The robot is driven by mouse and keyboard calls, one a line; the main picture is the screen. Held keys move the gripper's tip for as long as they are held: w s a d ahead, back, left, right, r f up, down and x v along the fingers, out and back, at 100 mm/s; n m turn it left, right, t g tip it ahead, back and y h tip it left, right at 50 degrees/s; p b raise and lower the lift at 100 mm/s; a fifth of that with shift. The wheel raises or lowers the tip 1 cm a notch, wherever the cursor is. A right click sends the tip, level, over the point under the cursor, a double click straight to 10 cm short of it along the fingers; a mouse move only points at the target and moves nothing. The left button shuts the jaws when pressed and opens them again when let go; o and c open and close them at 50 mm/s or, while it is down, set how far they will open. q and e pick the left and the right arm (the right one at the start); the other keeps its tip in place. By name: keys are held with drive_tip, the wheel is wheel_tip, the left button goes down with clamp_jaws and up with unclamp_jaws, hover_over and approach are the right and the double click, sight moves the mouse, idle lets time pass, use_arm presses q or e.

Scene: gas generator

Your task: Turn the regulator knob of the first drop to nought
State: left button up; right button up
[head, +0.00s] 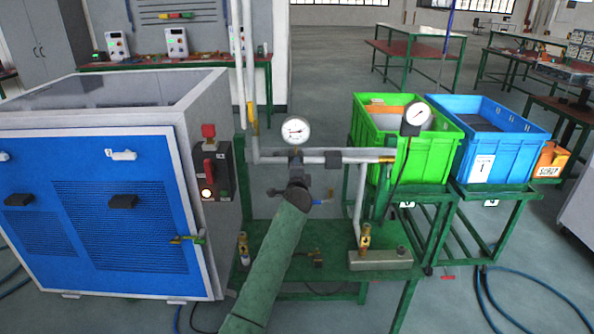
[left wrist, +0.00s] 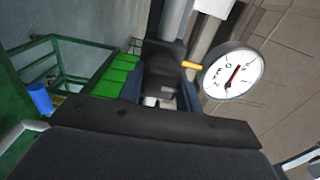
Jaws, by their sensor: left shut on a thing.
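A dark regulator (head: 295,154) sits on the horizontal grey pipe, with a round white gauge (head: 295,130) above it. My left arm reaches up to it from below, and my left gripper (head: 297,181) is at the regulator's near side. In the left wrist view my left gripper (left wrist: 161,98) is shut on the black regulator knob (left wrist: 160,76), one finger on each side. The gauge also shows there (left wrist: 233,74), with a red needle; its exact reading is too small to tell. In the head view, my gripper and wrist hide most of the knob. My right gripper is out of view.
A blue-fronted machine (head: 115,215) stands at the left. A second gauge (head: 418,113) stands before a green crate (head: 440,150), beside a blue crate (head: 510,150). A blue-handled valve (head: 318,201) is close right of my gripper. Brass fittings (head: 365,238) stand below on the green frame.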

use_arm(q)
drive_tip(key=shift+f, duration=0.1)
drive_tip(key=o, duration=1)
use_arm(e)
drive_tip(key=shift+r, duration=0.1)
use_arm(q)
drive_tip(key=shift+s, duration=0.1)
drive_tip(key=shift+s, duration=0.35)
drive_tip(key=s+b, duration=0.1)
drive_tip(key=s, duration=0.6)
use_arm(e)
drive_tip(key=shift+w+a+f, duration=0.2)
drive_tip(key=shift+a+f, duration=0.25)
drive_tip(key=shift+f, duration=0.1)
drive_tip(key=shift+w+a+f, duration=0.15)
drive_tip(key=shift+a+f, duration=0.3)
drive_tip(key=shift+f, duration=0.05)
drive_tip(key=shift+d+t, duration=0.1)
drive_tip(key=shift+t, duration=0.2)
